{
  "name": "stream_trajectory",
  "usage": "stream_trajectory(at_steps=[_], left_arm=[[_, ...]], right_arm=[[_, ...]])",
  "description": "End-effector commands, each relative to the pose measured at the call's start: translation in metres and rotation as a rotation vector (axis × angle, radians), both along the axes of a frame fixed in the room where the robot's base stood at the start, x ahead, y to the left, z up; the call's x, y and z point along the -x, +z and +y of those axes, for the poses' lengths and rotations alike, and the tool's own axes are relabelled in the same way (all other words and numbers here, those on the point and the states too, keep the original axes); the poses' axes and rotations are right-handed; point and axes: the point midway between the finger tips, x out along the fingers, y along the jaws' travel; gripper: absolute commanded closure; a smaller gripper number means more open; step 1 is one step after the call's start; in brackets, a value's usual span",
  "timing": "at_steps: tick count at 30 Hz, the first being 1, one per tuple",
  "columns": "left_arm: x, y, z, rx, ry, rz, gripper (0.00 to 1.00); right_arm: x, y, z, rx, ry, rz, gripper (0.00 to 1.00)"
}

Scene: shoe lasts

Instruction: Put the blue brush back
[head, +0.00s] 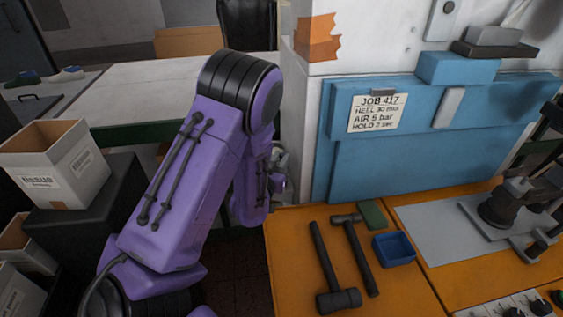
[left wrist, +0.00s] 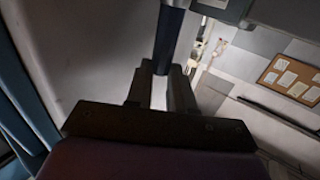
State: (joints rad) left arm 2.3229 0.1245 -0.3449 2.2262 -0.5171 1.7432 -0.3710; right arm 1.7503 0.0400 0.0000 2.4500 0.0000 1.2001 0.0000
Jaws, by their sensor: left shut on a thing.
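My left arm reaches across the head view, and its gripper (head: 279,172) is mostly hidden behind the forearm, beside the white machine side. In the left wrist view my left gripper (left wrist: 163,88) is shut on a dark blue bar-like thing (left wrist: 168,45), which looks like the blue brush's handle. It extends upward from between the fingers; its far end is out of frame and I see no bristles. The brush cannot be made out in the head view. My right gripper is not in view.
An orange bench holds hammers (head: 358,255), a green block (head: 373,214), a blue tray (head: 410,245) and a grey plate (head: 431,232) with a metal fixture. A blue machine panel (head: 380,160) stands behind. Tissue boxes (head: 53,160) are at left; a pale table (head: 150,88) lies behind my arm.

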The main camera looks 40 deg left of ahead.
Motion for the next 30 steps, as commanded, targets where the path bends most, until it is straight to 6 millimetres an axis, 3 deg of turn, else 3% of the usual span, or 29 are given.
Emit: stream_trajectory(at_steps=[1, 2, 4, 15, 22, 26, 30], left_arm=[[0.000, -0.004, 0.000, 0.000, -0.001, 0.000, 1.00], [0.000, -0.003, 0.000, 0.000, -0.001, 0.000, 0.75], [0.000, -0.002, -0.001, 0.000, -0.001, 0.000, 0.52], [0.001, 0.002, -0.002, -0.001, -0.003, 0.000, 0.52], [0.054, -0.003, -0.022, -0.003, -0.004, 0.003, 0.52], [0.088, 0.009, -0.034, -0.002, -0.005, 0.011, 0.52], [0.101, 0.009, -0.039, -0.003, -0.006, 0.006, 0.52]], right_arm=[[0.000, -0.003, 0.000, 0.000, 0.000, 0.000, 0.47], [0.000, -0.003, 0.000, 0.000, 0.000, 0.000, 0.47], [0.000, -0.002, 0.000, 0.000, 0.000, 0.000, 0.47], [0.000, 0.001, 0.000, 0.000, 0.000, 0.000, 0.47], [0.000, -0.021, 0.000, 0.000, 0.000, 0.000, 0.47], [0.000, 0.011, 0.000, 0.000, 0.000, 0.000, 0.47], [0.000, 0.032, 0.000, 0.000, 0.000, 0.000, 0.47]])
